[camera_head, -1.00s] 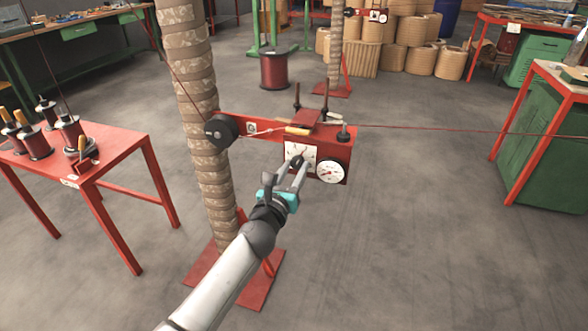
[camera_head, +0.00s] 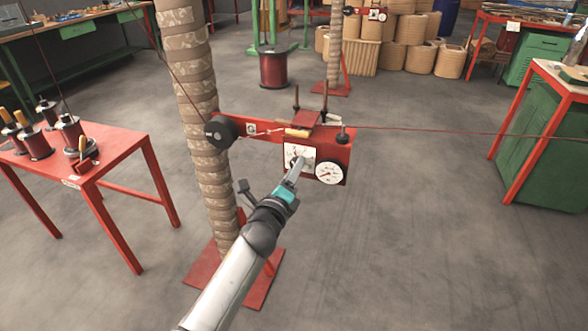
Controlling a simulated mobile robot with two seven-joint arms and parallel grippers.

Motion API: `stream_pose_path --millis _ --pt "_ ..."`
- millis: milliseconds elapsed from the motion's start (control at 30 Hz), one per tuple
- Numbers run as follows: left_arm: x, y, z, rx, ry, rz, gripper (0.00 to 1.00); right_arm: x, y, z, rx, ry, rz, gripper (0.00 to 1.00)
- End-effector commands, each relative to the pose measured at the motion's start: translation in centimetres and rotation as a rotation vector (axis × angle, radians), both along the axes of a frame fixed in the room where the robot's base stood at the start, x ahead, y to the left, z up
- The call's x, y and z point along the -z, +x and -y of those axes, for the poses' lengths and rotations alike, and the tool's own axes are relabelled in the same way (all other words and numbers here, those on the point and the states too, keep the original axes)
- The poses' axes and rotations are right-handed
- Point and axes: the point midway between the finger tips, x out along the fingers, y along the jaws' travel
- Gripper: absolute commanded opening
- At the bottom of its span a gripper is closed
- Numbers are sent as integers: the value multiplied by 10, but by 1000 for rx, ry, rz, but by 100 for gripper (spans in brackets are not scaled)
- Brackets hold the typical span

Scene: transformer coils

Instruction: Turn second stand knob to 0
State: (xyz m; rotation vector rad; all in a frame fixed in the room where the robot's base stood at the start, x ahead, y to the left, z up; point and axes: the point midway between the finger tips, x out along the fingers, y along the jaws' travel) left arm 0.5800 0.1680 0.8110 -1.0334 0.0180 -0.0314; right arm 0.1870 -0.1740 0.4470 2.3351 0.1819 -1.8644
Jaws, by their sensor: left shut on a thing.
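The red stand (camera_head: 262,131) with a wrapped column stands in the middle of the view. On its box front are a square white dial plate (camera_head: 307,152) and a round white gauge (camera_head: 328,173) to its lower right. The stand knob sits on the square plate and is mostly hidden by the fingers. My left gripper (camera_head: 298,165) reaches up from below, its fingertips at the knob on the plate, shut on it. The knob's pointer is too small to read. My right gripper is not in view.
A taut red wire (camera_head: 450,130) runs right from the stand. A red table (camera_head: 115,150) with several spools stands at left, a green cabinet (camera_head: 545,145) at right. Another stand (camera_head: 334,60) is farther back. The grey floor between is clear.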

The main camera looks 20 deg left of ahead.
Motion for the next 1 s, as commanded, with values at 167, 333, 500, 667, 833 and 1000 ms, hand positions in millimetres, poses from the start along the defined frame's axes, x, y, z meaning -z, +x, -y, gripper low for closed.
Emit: stream_pose_path --millis 167,333,500,667,833,1000 --pt "-1 0 0 0 -173 -6 0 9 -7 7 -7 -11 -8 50" --pt "-2 0 0 -1 -334 -12 0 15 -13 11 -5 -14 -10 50" --pt "-2 0 0 -1 -496 -17 0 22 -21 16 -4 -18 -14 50" --pt "-3 0 0 -1 -647 -22 0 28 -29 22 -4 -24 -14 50" --pt "-3 0 0 -1 -808 -27 0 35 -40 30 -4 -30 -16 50" --pt "-4 0 0 -1 -969 -33 0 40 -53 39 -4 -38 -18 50"
